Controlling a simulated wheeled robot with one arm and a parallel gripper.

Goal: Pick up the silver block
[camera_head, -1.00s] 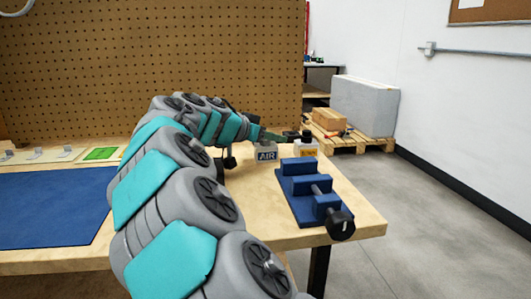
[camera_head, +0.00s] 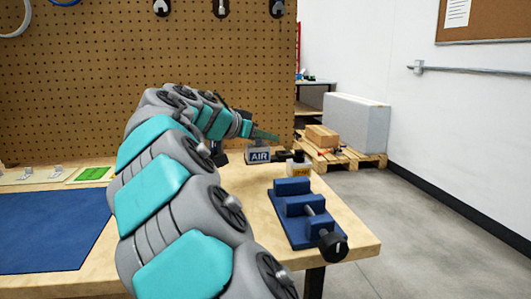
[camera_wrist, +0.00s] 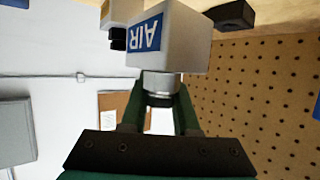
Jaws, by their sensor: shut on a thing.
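The silver block (camera_head: 258,156), a grey block with a blue AIR label, hangs below my gripper (camera_head: 258,137) near the back of the bench. In the wrist view the block (camera_wrist: 184,40) shows upside down, with a silver round neck (camera_wrist: 161,86) on it. My gripper's two green fingers (camera_wrist: 159,104) are shut on this neck, one on each side. The block appears raised off the bench top. My arm hides part of the bench to its left.
A pegboard (camera_head: 90,90) stands behind. A blue mat (camera_head: 45,230) lies left.

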